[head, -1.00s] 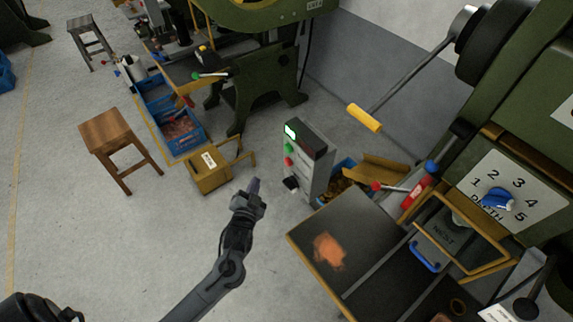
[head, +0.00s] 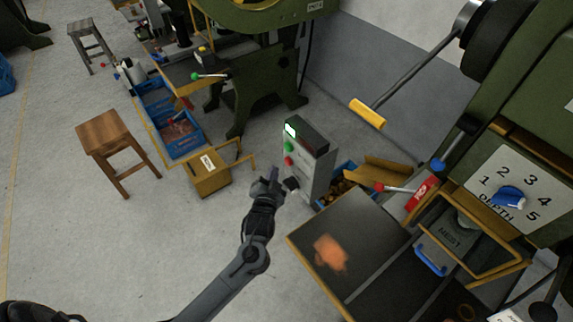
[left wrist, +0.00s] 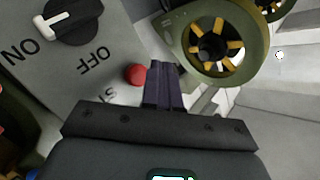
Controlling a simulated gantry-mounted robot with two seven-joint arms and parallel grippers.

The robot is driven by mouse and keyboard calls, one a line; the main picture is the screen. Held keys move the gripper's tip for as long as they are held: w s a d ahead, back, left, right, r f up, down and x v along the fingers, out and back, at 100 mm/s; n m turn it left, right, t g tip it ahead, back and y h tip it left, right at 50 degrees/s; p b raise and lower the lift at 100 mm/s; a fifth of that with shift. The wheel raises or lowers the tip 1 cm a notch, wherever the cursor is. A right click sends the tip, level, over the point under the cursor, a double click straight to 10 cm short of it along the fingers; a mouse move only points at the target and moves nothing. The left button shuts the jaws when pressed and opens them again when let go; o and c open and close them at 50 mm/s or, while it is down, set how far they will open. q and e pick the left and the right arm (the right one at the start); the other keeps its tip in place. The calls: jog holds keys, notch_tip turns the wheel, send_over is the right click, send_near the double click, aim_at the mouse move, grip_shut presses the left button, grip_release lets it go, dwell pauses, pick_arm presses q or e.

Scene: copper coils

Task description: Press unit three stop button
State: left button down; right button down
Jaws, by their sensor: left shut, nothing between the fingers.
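A grey control box (head: 318,165) stands on the floor near the middle of the head view. Its face carries a lit green display (head: 291,130), a green button (head: 289,147), a red stop button (head: 288,160) and a black knob (head: 291,183). No unit number is readable on it. My left gripper (head: 273,174) is shut and empty, just left of the box's lower face. In the left wrist view its fingertips (left wrist: 163,68) show beside the red button (left wrist: 135,74), on its right; contact cannot be told. The black ON/OFF knob (left wrist: 72,20) is at upper left. My right gripper is not in view.
A dark worktable (head: 335,245) stands right of my left arm, before a green press with a blue depth knob (head: 509,197). Open floor lies at lower left.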

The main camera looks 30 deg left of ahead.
pick_arm(q)
jog(key=shift+w+d, duration=0.25)
jog(key=shift+w, duration=0.5)
dwell(1.2)
jog(key=shift+r, duration=0.1)
dwell(0.4)
jog(key=shift+w+d, duration=0.15)
jog(key=shift+w, duration=0.25)
jog(key=shift+w+d, duration=0.15)
jog(key=shift+w, duration=0.3)
dwell(0.7)
jog(key=shift+s+p, duration=0.1)
jog(key=shift+p, duration=0.3)
jog(key=shift+s+a+p, duration=0.25)
jog(key=shift+s+p, duration=0.45)
jog(key=shift+s, duration=0.05)
